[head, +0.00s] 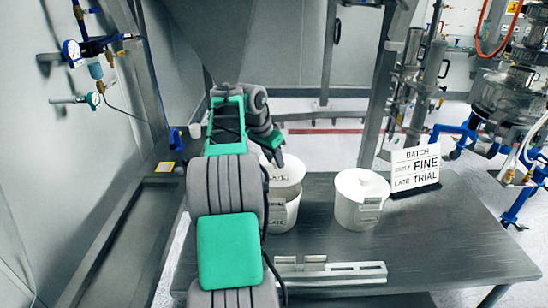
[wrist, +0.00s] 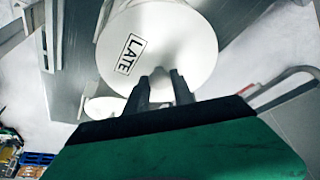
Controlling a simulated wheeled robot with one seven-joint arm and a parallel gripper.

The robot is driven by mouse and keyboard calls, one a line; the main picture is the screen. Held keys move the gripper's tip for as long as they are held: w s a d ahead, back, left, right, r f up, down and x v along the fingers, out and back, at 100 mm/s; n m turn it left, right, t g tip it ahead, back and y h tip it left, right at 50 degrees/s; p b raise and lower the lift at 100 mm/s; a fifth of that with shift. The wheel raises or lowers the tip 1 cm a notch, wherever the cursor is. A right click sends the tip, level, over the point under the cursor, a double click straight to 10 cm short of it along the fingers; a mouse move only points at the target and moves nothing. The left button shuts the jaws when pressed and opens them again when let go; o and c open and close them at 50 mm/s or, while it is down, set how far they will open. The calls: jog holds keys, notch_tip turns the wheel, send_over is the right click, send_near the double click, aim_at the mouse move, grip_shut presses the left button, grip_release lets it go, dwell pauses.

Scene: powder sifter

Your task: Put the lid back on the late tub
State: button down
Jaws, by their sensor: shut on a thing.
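A white round lid marked LATE (wrist: 150,45) fills the upper middle of the wrist view. In the head view the lid (head: 285,171) appears just above a white tub (head: 284,214), whose shadowed inside shows below the lid. My arm covers the tub's left side, and its label is not clearly readable.
A sign (head: 415,168) reading BATCH, FINE and LATE TRIAL stands behind the right tub. A pale slotted bracket (head: 330,273) lies at the front of the dark table (head: 440,240). A metal post (head: 385,90) rises behind. The table's right side is clear.

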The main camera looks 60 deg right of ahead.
aim_at(272, 171)
notch_tip(272, 171, down, 6)
jog(key=b, duration=0.5)
jog(key=shift+r, duration=0.1)
jog(key=shift+a+r, duration=0.1)
jog(key=shift+a, duration=0.05)
dwell(0.7)
jog(key=shift+f, duration=0.2)
dwell(1.2)
jog(key=c, duration=1)
grip_release()
jog(key=shift+o, duration=0.3)
jog(key=o, duration=0.4)
jog(key=shift+o, duration=0.2)
jog(key=shift+p, duration=0.3)
